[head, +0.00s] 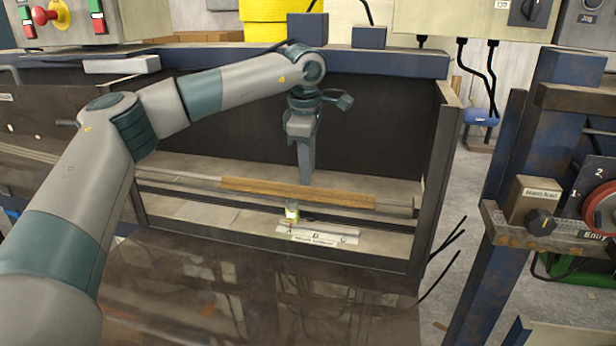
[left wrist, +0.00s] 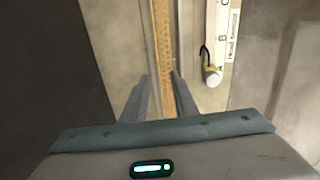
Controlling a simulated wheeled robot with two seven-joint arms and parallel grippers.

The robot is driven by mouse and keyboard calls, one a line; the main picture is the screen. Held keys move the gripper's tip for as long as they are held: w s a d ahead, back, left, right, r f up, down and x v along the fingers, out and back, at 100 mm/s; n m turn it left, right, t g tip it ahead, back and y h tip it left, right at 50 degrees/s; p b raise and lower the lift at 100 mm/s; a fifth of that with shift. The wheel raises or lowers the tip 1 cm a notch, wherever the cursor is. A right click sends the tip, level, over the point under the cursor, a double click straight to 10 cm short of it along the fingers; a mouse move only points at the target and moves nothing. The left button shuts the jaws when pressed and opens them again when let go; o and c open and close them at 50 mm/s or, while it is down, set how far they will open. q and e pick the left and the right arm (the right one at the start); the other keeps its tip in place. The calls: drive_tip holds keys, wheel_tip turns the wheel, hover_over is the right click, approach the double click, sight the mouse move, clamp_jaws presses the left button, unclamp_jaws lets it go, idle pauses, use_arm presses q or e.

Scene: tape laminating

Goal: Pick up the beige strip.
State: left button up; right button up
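The beige strip (head: 260,189) is long and narrow, with a wood-like yellow-brown surface. It lies along a rail inside the dark-walled machine bay. It also shows in the left wrist view (left wrist: 163,40), running lengthwise between the fingers. My left gripper (head: 305,181) points straight down over the strip, a little right of its middle. In the left wrist view, my left gripper (left wrist: 161,92) is open, one finger on each side of the strip with gaps to it. I cannot tell exactly how far the fingertips reach down beside it. My right gripper is not in view.
A white labelled plate (head: 318,235) and a small lit cylinder (head: 292,213) sit in front of the strip. The bay's right side wall (head: 437,180) and dark back wall (head: 385,120) enclose the space. A control unit with a dial (head: 541,221) stands at the right.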

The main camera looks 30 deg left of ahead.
sight(308, 188)
use_arm(q)
drive_tip(key=shift+w+a+f+p, duration=0.15)
drive_tip(key=shift+f+p, duration=0.1)
drive_tip(key=shift+f, duration=0.8)
drive_tip(key=shift+w+d+f+p, duration=0.15)
drive_tip(key=shift+f+p, duration=0.1)
drive_tip(key=shift+f, duration=0.8)
drive_tip(key=shift+a, duration=0.1)
drive_tip(key=shift+c, duration=0.6)
clamp_jaws()
drive_tip(key=shift+r, duration=0.2)
drive_tip(key=shift+r+p, duration=1.15)
drive_tip(key=shift+r, duration=0.95)
